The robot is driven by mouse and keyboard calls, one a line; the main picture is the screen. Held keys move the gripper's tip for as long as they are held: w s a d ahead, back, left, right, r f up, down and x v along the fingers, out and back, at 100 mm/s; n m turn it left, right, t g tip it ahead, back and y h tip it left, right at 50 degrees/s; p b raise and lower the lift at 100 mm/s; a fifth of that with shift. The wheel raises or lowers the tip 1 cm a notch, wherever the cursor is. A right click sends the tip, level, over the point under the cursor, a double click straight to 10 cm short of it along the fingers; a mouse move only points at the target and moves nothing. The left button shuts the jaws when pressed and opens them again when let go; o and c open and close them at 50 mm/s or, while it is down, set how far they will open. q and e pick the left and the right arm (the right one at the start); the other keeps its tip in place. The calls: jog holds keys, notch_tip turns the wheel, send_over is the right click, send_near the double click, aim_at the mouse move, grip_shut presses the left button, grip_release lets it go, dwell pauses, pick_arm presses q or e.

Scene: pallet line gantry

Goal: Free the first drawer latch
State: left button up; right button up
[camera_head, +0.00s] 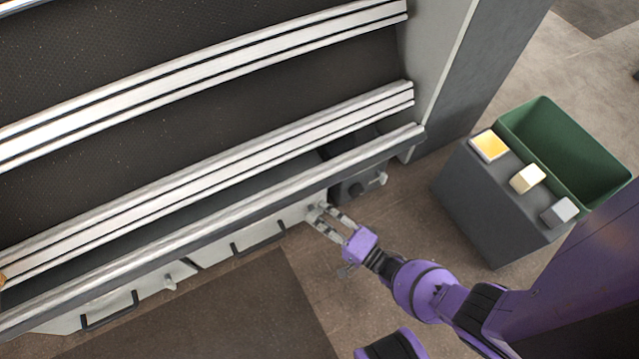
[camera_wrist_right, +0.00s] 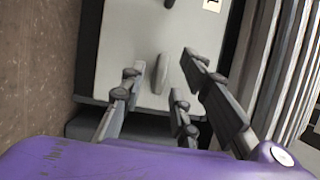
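The drawer fronts are white panels low along the machine, with dark bar handles; one handle (camera_head: 258,236) is left of my right gripper (camera_head: 328,215). In the right wrist view, a grey oblong latch (camera_wrist_right: 161,74) stands out from a white drawer front (camera_wrist_right: 135,35). The fingers of my right gripper (camera_wrist_right: 166,66) are spread on either side of it, and I see a gap on both sides. Whether the tips reach the latch's depth is unclear. In the head view the gripper largely covers this latch. Another small latch (camera_head: 170,283) shows on the left drawer. My left gripper is not in view.
A silver rail edge (camera_head: 230,208) overhangs the drawer fronts, close above my right gripper. A dark box (camera_head: 360,186) sits just beyond it. A grey block with yellow, cream and grey pieces (camera_head: 485,205) and a green bin (camera_head: 590,190) stand right. Floor in front is clear.

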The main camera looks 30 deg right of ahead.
jog(key=v, duration=1.1)
jog(key=shift+s+d, duration=0.1)
jog(key=shift+s, duration=0.05)
